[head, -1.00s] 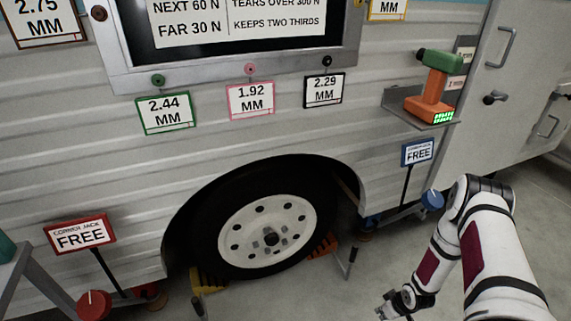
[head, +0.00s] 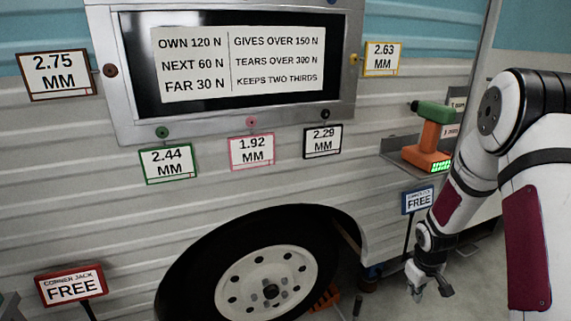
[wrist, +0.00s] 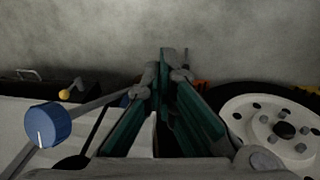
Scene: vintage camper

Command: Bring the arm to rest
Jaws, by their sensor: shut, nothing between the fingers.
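My gripper (head: 431,288) hangs at the lower right of the head view, in front of the camper's lower side, below the blue-framed "corner jack free" sign. My white and maroon arm fills the right side of that view. In the wrist view my gripper's green and grey fingers (wrist: 165,75) come together at their tips, with nothing held between them. The gripper touches nothing that I can see.
The camper wheel (head: 266,283) is left of my gripper and also shows in the wrist view (wrist: 284,132). A blue knob (wrist: 47,125) is at the wrist view's left. A green and orange drill (head: 430,138) stands on a small grey shelf (head: 394,148). A red-framed sign (head: 72,286) is at lower left.

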